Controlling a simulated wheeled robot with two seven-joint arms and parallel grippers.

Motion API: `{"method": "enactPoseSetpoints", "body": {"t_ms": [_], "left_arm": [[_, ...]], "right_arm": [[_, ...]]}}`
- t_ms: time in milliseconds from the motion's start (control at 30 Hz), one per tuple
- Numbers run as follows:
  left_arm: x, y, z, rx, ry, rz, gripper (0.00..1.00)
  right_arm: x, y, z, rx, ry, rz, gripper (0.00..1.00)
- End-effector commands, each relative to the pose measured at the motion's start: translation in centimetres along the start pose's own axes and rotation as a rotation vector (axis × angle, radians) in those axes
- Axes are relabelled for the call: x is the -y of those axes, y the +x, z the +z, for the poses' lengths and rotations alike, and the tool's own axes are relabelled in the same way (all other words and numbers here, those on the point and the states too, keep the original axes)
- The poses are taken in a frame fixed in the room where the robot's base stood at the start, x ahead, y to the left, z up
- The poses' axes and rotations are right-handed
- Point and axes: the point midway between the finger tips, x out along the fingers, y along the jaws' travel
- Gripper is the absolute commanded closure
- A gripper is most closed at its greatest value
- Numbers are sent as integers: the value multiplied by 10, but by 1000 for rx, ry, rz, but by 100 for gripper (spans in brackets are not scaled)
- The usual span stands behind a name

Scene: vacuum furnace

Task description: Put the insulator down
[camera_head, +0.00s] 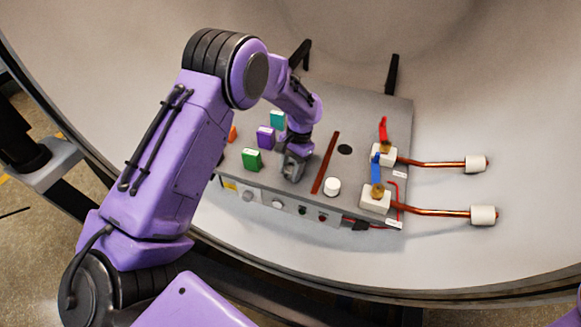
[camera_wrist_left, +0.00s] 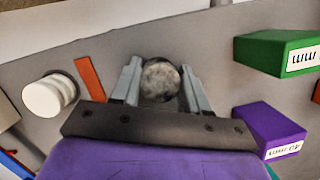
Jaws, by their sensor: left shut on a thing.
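My left gripper (camera_head: 295,168) reaches down over the middle of the grey panel from above. In the left wrist view its two grey fingers are closed around a round, mottled grey piece (camera_wrist_left: 160,80), which I take to be the insulator. The piece is seen end-on, and its lower part is hidden. In the head view the gripper mostly hides it, and I cannot tell whether it touches the panel. My right gripper is out of view.
The grey panel (camera_head: 370,108) carries a green block (camera_head: 252,159), a purple block (camera_head: 265,137) and a teal block (camera_head: 278,120) left of the gripper. A red-brown strip (camera_head: 325,163), a white cylinder (camera_head: 332,187) and a dark round hole (camera_head: 344,150) lie right. Copper rods (camera_head: 440,164) stick out further right.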

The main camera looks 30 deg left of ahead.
Motion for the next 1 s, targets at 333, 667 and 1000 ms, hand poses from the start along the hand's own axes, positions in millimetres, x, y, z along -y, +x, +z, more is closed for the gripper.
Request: {"method": "enactPoseSetpoints", "body": {"t_ms": [333, 667, 1000], "left_arm": [[0, 2, 0, 1, 0, 0, 31], [0, -41, -1, -6, 1, -1, 31], [0, -114, 0, 0, 1, -1, 31]], "right_arm": [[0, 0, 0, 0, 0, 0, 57], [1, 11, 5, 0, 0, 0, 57], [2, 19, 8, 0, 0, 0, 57]]}}
